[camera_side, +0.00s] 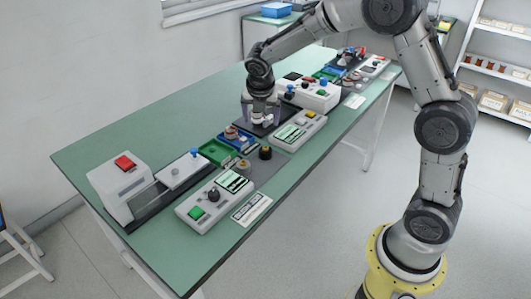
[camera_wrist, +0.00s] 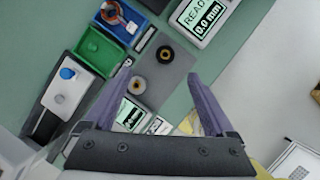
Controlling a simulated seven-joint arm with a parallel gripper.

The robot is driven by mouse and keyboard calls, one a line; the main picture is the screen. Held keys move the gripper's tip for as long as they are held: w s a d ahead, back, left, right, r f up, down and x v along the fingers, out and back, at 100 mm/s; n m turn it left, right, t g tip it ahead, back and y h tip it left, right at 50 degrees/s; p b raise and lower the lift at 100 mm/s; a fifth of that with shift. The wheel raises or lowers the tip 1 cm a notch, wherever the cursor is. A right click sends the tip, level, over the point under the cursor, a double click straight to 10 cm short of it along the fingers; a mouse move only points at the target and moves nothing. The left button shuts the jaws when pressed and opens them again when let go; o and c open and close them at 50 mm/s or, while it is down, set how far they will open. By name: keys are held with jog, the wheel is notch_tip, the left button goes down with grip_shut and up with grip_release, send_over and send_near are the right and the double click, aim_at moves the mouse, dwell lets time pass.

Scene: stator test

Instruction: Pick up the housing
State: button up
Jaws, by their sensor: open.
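I cannot tell for sure which part is the housing. A black round part with a yellowish centre (camera_wrist: 165,54) stands on the grey mat; in the side view it is the dark cylinder (camera_side: 265,152). A smaller bronze ring with a dark hole (camera_wrist: 138,84) lies beside it, and it also shows in the side view (camera_side: 244,163). A copper-coloured round part (camera_wrist: 113,13) sits in the blue tray (camera_wrist: 150,5). My gripper (camera_wrist: 158,76) is open, its purple fingers spread on either side of the bronze ring's place in the wrist view. In the side view my gripper (camera_side: 262,119) points down above the bench; its height is unclear.
A green tray (camera_wrist: 97,52) stands beside the blue tray. Grey boxes with screens (camera_side: 295,131) and (camera_side: 209,198) flank the mat. A white unit with a red button (camera_side: 118,180) stands at the left.

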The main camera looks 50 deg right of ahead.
send_over(266, 147)
jog(key=s+a, duration=0.1)
jog(key=a, duration=0.1)
jog(key=shift+g, duration=0.3)
jog(key=f, duration=1)
jog(key=shift+a+f, duration=0.1)
jog(key=shift+a, duration=0.1)
jog(key=shift+x, duration=2.85)
jog(key=shift+s+d, duration=0.1)
jog(key=shift+d, duration=0.05)
jog(key=shift+c, duration=0.2)
grip_shut()
